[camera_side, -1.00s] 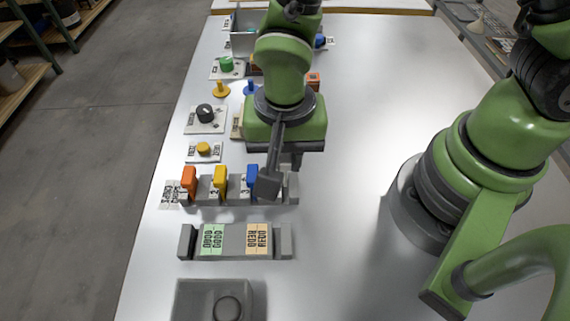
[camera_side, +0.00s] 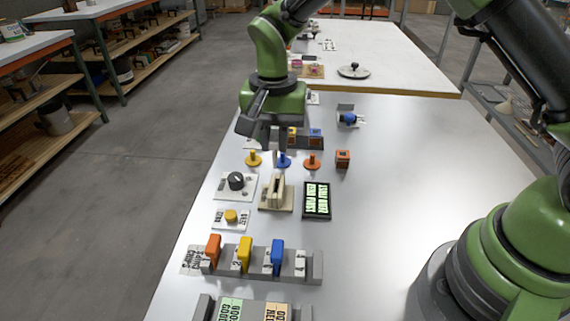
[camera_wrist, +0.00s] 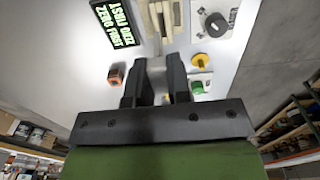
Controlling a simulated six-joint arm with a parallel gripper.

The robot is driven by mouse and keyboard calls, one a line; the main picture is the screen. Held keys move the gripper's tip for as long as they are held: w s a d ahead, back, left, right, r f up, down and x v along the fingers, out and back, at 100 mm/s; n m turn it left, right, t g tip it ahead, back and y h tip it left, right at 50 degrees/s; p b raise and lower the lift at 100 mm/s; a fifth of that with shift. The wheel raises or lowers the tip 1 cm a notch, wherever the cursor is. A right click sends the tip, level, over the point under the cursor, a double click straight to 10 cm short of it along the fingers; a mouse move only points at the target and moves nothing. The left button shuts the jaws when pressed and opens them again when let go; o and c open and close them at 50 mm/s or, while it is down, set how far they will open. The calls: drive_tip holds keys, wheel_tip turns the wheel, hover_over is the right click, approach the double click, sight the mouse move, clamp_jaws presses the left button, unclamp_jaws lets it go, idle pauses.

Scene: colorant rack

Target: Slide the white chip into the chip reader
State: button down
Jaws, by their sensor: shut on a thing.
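My gripper (camera_side: 277,143) hangs above the table, just behind the chip reader. In the wrist view its two dark fingers (camera_wrist: 152,85) are shut on a pale, upright piece, the white chip (camera_wrist: 156,66). In the side view the chip is hard to make out against the fingers. The chip reader (camera_side: 288,194) is a beige block with an upright slotted part, below the gripper in the side picture. It also shows at the top of the wrist view (camera_wrist: 166,14). The chip appears apart from the reader.
A grey rack (camera_side: 315,268) holds orange, yellow and blue chips (camera_side: 277,257). A display (camera_side: 317,200) stands right of the reader, a black knob (camera_side: 236,181) left. The table's right side is clear.

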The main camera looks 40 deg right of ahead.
drive_tip(key=shift+w+d, duration=0.4)
drive_tip(key=shift+w, duration=0.1)
hover_over(276, 177)
drive_tip(key=s+a, duration=0.1)
drive_tip(key=s, duration=0.1)
drive_tip(key=shift+a+f, duration=0.15)
drive_tip(key=shift+f, duration=2.75)
drive_tip(key=shift+f, duration=2.05)
drive_tip(key=c, duration=1)
unclamp_jaws()
